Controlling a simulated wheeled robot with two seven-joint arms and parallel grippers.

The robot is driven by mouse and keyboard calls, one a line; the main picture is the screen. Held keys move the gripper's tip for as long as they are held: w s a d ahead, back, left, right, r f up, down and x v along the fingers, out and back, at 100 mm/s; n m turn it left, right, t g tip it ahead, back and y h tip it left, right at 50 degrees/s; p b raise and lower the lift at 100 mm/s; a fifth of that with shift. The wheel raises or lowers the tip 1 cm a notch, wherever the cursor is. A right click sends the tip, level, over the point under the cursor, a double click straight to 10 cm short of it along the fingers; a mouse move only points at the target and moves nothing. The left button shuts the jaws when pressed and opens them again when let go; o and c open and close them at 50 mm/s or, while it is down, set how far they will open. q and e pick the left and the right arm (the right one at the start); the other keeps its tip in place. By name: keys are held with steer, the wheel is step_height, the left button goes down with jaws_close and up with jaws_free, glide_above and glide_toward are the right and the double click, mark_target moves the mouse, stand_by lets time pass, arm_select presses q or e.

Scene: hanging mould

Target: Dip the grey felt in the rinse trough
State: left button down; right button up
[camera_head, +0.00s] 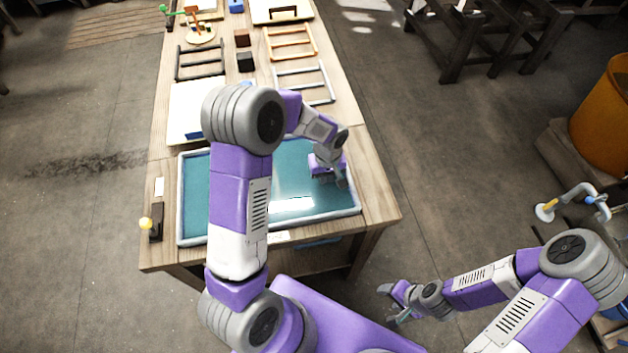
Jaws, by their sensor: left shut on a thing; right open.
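A wide trough (300,222) with a pale grey rim and teal liquid inside is at the near end of the wooden table; it is the only trough I see clearly. My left arm reaches across it, and my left gripper (335,179) is low over its right part, inside the rim. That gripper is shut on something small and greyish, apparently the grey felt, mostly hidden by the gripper. I cannot tell whether it touches the liquid. My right gripper (390,301) is open and empty, off the table's near right side.
Wooden frames (290,43) and a grey frame (303,82) lie further back on the table (375,200). A dark block (245,62) lies between them. A tap (575,197) and an orange barrel (604,120) stand at the right. The floor between is clear.

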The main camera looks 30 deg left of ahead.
stand_by(0.5)
arm_select(q)
steer(key=shift+w+d, duration=1)
steer(key=shift+d, duration=0.15)
steer(key=shift+s+a, duration=0.1)
steer(key=shift+a, duration=0.05)
steer(key=shift+s+a, duration=0.9)
steer(key=shift+a, duration=0.15)
steer(key=shift+w+d, duration=0.1)
steer(key=shift+d, duration=0.05)
steer(key=shift+w+d, duration=0.9)
steer(key=shift+d, duration=0.15)
steer(key=shift+s+a, duration=0.1)
